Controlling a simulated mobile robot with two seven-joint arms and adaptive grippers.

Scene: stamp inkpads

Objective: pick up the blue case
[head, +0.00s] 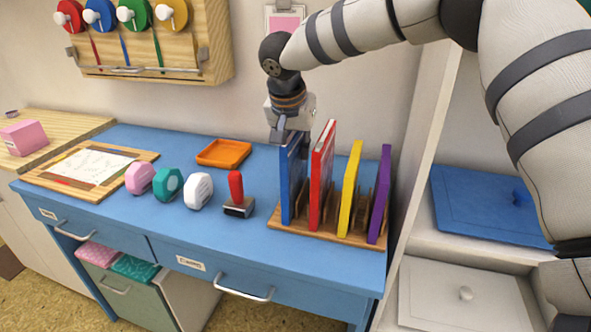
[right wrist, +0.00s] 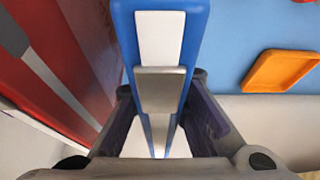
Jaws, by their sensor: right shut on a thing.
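The blue case (head: 290,180) stands upright at the left end of a wooden rack (head: 330,237) on the blue desk. In the right wrist view the blue case (right wrist: 198,22) shows its narrow edge with a white label and a metal piece, between the two fingers. My right gripper (head: 292,135) comes from above and is shut on the top of the blue case; it also shows in the right wrist view (right wrist: 165,120). From the head view I cannot tell whether the case's bottom touches the rack. My left gripper is not in view.
Red (head: 322,175), yellow (head: 349,190) and purple (head: 379,195) cases stand to the right in the rack, the red one close by. An orange tray (head: 223,153), a stamp (head: 237,200) and several small coloured blocks sit left on the desk. A shelf wall rises right.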

